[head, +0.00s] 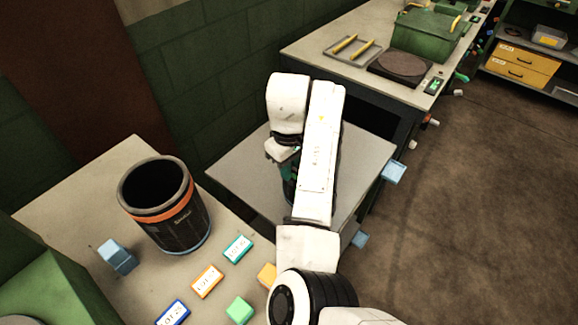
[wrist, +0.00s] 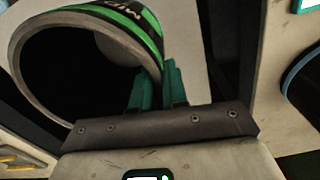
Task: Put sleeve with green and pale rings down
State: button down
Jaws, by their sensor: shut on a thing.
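The sleeve with green and pale rings (wrist: 150,33) fills the upper left of the wrist view, its dark round opening facing the camera. My gripper (wrist: 157,85) has its two teal fingers at the sleeve's near right rim, one on each side of the wall, shut on it. In the head view my white arm reaches over a grey table (head: 235,171) and hides most of the gripper and sleeve. Only a dark and green sliver shows beside the arm. I cannot tell whether the sleeve touches the table.
A black sleeve with an orange ring (head: 165,205) stands on the left table, near a blue block (head: 117,256) and several labelled tiles. Blue pieces (head: 394,172) stick out at the grey table's right edge. A workbench (head: 310,53) stands behind.

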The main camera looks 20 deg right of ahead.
jog(key=c, duration=1.1)
grip_release()
jog(key=shift+c, duration=0.2)
notch_tip(320, 180, up, 12)
